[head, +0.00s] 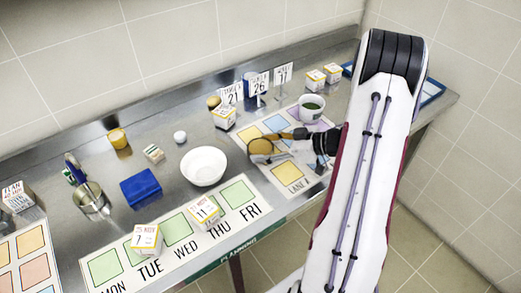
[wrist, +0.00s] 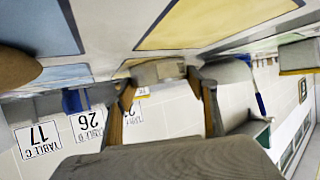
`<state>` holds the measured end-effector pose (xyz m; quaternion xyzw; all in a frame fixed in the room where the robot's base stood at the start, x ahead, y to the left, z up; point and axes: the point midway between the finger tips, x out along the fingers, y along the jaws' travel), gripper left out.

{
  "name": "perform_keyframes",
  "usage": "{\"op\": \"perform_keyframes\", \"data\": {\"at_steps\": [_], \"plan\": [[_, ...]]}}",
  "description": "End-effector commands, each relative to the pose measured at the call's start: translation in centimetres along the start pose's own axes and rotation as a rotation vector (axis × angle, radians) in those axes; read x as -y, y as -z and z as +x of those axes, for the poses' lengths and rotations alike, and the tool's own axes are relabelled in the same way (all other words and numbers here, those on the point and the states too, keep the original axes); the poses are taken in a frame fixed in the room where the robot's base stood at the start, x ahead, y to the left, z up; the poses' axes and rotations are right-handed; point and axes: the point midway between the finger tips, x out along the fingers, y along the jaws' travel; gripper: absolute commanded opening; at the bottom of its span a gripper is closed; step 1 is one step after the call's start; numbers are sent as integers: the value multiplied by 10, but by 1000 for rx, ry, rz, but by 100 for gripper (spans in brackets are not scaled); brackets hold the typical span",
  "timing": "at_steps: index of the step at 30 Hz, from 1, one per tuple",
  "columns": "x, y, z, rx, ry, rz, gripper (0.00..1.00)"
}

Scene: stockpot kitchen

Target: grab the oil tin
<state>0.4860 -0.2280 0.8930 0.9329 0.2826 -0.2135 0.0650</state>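I cannot identify the oil tin for certain. The closest match is a small yellow tin (head: 118,138) at the back left of the counter in the head view, well apart from my gripper. My gripper (head: 285,135) is low over the coloured mat at the right, pointing left. In the wrist view my gripper (wrist: 167,100) has its two fingers spread, with a gap between them. A greyish box shows through that gap, seemingly beyond the fingertips. A round brown-gold thing (head: 260,148) lies by the fingertips; I cannot tell whether they touch.
A white bowl (head: 203,167) and a blue box (head: 140,187) stand left of the mat. A cup with green contents (head: 312,108) is behind my gripper. Number signs (head: 259,84) and small boxes (head: 223,118) stand along the back. A metal pot (head: 92,202) is at far left.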

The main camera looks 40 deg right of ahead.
Motion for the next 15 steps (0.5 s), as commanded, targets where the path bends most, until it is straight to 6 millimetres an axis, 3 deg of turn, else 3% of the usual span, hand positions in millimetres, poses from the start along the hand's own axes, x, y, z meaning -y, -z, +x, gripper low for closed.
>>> {"op": "perform_keyframes", "data": {"at_steps": [15], "plan": [[0, 8, -4, -1, 0, -2, 30]]}}
